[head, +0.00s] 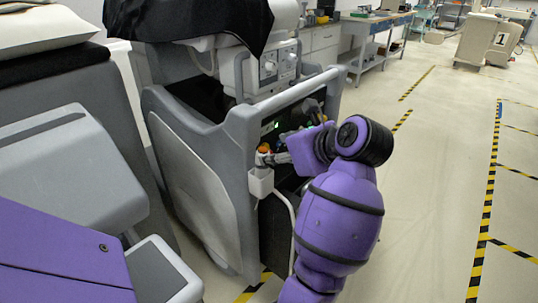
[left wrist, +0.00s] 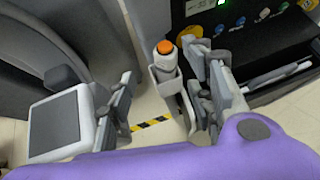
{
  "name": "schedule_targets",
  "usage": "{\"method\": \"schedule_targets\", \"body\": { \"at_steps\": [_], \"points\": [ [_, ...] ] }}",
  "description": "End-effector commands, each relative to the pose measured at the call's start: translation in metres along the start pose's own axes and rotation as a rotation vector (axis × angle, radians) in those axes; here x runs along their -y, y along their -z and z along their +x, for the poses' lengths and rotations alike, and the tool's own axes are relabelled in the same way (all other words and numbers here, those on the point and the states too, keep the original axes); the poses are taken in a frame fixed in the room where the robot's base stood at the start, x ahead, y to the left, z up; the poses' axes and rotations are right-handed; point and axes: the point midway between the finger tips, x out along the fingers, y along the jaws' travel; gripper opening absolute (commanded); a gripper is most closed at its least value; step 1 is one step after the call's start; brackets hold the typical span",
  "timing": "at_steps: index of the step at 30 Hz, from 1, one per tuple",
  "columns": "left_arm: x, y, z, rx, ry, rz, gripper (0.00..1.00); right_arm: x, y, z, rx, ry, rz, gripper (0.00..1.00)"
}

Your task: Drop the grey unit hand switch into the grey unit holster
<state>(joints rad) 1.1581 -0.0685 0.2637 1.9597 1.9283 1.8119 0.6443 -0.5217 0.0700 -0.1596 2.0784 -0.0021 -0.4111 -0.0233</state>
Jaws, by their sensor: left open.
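The hand switch (left wrist: 166,58) is pale grey with an orange button on top. It stands roughly upright with its lower part inside the small light grey holster (left wrist: 166,88) on the side of the grey unit. In the head view the orange button of the switch (head: 264,148) shows just above the holster (head: 261,182). My left gripper (left wrist: 158,62) is open, its fingers on either side of the switch with a visible gap at the left finger. My right gripper is not in view.
The grey unit (head: 190,135) has a dark recessed panel with coloured knobs (left wrist: 240,22) behind the gripper. Another grey cart (head: 70,165) stands close at the left. A workbench (head: 375,35) is at the back. Open floor lies to the right.

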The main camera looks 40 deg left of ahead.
Motion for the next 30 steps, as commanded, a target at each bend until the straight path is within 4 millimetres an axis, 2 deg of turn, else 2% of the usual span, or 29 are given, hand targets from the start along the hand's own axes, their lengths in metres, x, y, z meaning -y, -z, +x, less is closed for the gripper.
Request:
{"method": "schedule_targets", "body": {
  "at_steps": [3,9,16,20,23,26,28,30],
  "points": [
    [0.000,0.000,-0.024,-0.002,0.003,-0.002,0.48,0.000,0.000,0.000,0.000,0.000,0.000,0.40],
    [0.000,0.000,-0.046,0.000,0.001,-0.001,0.48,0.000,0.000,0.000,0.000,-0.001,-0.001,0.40],
    [0.000,0.000,-0.050,0.001,-0.001,0.000,0.48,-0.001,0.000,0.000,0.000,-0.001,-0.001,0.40],
    [-0.004,-0.001,-0.045,0.024,-0.013,0.010,0.48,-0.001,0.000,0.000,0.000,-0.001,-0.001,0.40],
    [-0.020,-0.008,-0.027,0.137,-0.063,0.067,0.48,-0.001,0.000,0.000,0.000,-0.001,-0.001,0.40],
    [-0.048,-0.023,-0.006,0.364,-0.152,0.208,0.48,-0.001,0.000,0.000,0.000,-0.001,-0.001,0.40],
    [-0.066,-0.035,0.000,0.566,-0.222,0.366,0.48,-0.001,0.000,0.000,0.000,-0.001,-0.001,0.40],
    [-0.076,-0.040,-0.004,0.771,-0.282,0.558,0.48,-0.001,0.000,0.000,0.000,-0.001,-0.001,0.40]
  ]
}}
